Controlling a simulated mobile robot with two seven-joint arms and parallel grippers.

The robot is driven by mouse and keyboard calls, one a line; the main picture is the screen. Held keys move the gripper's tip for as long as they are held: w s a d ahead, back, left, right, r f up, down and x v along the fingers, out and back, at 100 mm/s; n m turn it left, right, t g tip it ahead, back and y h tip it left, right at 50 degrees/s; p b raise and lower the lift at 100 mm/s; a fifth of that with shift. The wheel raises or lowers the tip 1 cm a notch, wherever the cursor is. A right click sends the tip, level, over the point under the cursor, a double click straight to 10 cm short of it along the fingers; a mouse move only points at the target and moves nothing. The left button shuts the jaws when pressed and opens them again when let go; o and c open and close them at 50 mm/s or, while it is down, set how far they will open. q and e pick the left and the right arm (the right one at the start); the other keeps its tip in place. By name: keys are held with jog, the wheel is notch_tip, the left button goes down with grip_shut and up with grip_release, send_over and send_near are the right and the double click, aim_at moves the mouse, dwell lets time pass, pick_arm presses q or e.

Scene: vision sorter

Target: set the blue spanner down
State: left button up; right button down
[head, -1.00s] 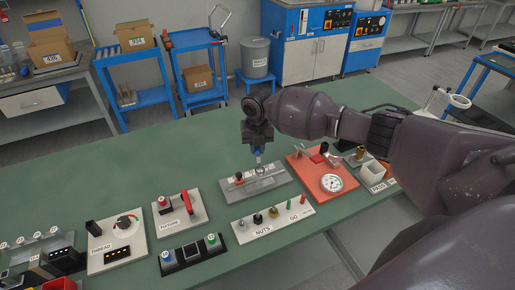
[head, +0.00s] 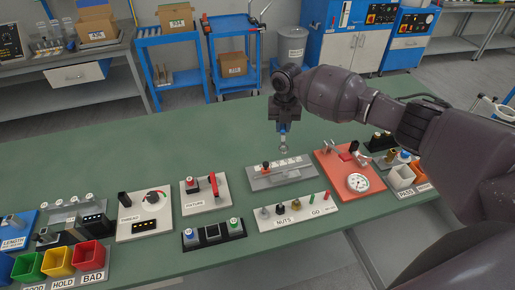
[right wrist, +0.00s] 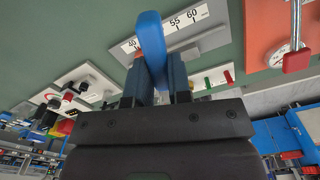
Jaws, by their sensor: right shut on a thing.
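My right gripper (head: 283,122) is shut on the blue spanner (head: 283,130). The spanner hangs down from the fingers, its silver ring end lowest, over the green bench just behind a grey plate (head: 295,175). The ring end looks clear of the plate; its exact height is hard to tell. In the right wrist view the blue handle (right wrist: 150,40) sticks out between the fingers of the right gripper (right wrist: 158,78), in front of the plate's 40, 55 and 60 labels. My left gripper is not in view.
A red-orange board with a dial (head: 345,185) stands right of the plate. The white NUTS and GO board (head: 310,217) is in front, the FIXTURE board (head: 205,200) to the left. Bins labelled GOOD, HOLD and BAD (head: 93,257) are front left. The green bench (head: 190,155) behind is clear.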

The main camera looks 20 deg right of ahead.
jog(key=w+a+r+m+b, duration=0.6)
jog(key=w+a+b, duration=0.2)
jog(key=w+b, duration=0.15)
jog(key=m+b, duration=0.2)
jog(key=m, duration=0.6)
send_over(255, 151)
notch_tip(255, 151, down, 6)
jog(key=f, duration=0.1)
notch_tip(255, 151, down, 5)
jog(key=shift+w+d+f+b, duration=0.1)
jog(key=shift+f+b, duration=0.1)
jog(key=shift+b, duration=0.15)
notch_tip(255, 151, down, 6)
jog(key=shift+f+b, duration=0.1)
jog(key=shift+b, duration=0.55)
jog(key=shift+f, duration=0.2)
jog(key=shift+r, duration=0.2)
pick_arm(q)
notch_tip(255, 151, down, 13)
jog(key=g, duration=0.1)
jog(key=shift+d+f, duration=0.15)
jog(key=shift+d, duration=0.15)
pick_arm(e)
jog(key=shift+f, duration=0.15)
